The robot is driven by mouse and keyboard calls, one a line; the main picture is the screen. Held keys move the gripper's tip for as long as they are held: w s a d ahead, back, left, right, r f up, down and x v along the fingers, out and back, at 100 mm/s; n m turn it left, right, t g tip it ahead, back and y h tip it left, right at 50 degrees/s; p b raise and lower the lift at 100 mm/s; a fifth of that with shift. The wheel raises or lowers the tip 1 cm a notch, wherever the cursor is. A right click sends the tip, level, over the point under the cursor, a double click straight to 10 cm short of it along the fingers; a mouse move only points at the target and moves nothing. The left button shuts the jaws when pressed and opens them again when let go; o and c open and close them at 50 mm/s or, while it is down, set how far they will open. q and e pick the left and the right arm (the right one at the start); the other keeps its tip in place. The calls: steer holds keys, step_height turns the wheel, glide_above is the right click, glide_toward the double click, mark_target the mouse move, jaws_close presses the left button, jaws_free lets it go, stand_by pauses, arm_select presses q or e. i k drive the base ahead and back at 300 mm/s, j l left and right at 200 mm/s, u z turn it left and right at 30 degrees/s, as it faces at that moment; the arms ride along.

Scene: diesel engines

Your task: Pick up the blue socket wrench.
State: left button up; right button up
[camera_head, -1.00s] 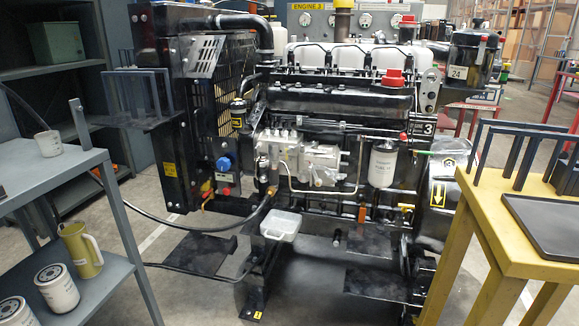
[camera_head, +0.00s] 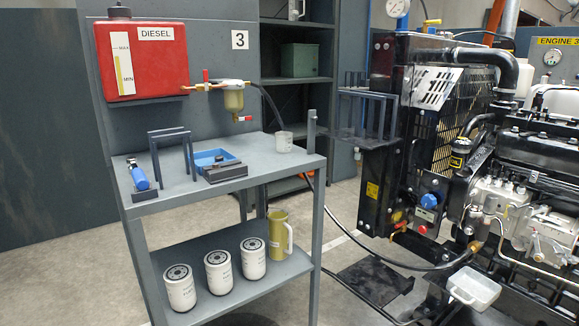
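A blue-handled tool (camera_head: 138,176), which looks like the blue socket wrench, is at the left end of the grey cart's top shelf (camera_head: 268,172). It has a light metallic end and is next to a small dark block. Its exact shape is too small to tell. Neither of my grippers is in view.
Dark upright frames (camera_head: 168,132) stand right of the tool. A blue tray (camera_head: 205,159) and a white cup (camera_head: 285,141) are further right. Several filters and a yellow jug (camera_head: 278,236) stand on the lower shelf. A red diesel tank (camera_head: 142,59) hangs behind. The engine (camera_head: 520,190) is at right.

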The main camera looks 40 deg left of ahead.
mark_target(141, 182)
steer(key=u, duration=2.15)
